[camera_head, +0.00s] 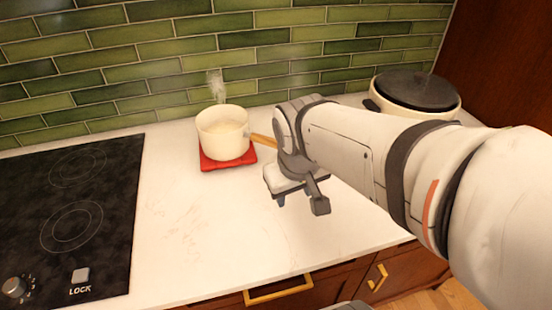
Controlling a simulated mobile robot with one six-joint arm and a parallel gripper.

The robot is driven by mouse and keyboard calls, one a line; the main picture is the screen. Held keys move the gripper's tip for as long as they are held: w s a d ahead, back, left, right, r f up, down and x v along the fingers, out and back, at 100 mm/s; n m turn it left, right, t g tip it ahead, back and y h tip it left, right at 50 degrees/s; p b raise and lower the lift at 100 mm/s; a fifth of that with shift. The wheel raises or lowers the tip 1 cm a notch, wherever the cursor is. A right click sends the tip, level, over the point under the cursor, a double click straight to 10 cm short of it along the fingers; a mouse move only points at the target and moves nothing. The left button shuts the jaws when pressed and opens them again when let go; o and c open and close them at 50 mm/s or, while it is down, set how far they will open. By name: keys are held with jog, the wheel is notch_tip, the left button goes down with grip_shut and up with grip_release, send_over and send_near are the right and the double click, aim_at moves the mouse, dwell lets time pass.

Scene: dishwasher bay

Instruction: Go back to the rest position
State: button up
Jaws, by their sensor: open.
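My gripper (300,196) is at the end of my white arm, which reaches in from the right over the counter. Its fingers are small in view and point down toward the counter, with nothing seen between them. A cream pot (222,134) stands upright on a red trivet (228,165), to the left of and behind my gripper. Steam rises from the pot. Its wooden handle (262,140) points right toward my arm, and its far end is hidden behind my wrist. I cannot tell how wide the gap between handle and wrist is.
A black cooktop (70,205) with a knob and a lock button lies at the left. A cream lidded cooker (415,92) stands at the back right behind my arm. The white counter (190,230) is clear in front. Drawers with brass handles (278,289) are below.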

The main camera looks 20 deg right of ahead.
jog(key=shift+s+a+f+m+y, duration=0.1)
jog(key=shift+s+f+m+y, duration=0.2)
jog(key=shift+s, duration=0.35)
jog(key=shift+s+a+f+m+y, duration=0.15)
jog(key=shift+s+m, duration=0.25)
jog(key=shift+s, duration=0.2)
jog(key=shift+d, duration=0.15)
